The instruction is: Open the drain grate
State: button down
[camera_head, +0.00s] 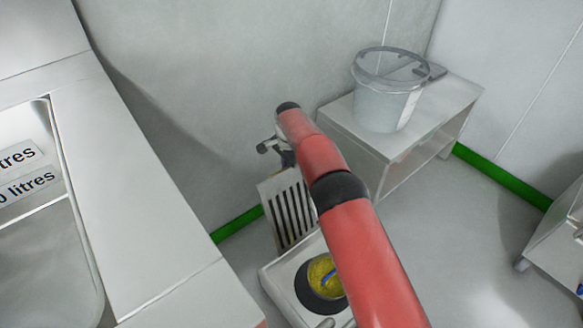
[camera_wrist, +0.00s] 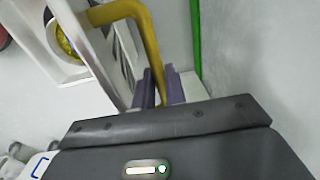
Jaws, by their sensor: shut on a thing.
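The drain grate (camera_head: 287,212), a pale slotted panel, stands raised and steeply tilted at the far side of its white drain frame (camera_head: 273,278). The drain below is uncovered, showing a dark ring (camera_head: 308,300) and a yellow round part (camera_head: 321,270) with a blue piece on it. In the wrist view the grate shows nearly edge-on (camera_wrist: 98,50), with a yellow bent handle (camera_wrist: 143,30). My gripper (camera_wrist: 160,90) is shut on this handle. In the head view my gripper (camera_head: 284,155) is above the grate's top edge, partly hidden by my red arm.
A translucent bucket (camera_head: 382,104) stands on a low white bench (camera_head: 437,112) right of the grate. The wall is close behind. A counter with a sink (camera_head: 50,250) lies left. Floor right of the drain is clear, up to another metal stand (camera_head: 555,232).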

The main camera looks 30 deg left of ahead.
jog(key=shift+s+a+f, duration=0.1)
jog(key=shift+a+f, duration=0.15)
jog(key=shift+a, duration=0.45)
jog(key=shift+a+r, duration=0.1)
jog(key=shift+a, duration=0.05)
jog(key=c, duration=1.5)
grip_release()
jog(key=shift+a, duration=0.2)
jog(key=shift+o, duration=0.2)
notch_tip(320, 180, up, 7)
jog(key=shift+d+r, duration=0.2)
jog(key=shift+d, duration=0.15)
jog(key=shift+d, duration=0.1)
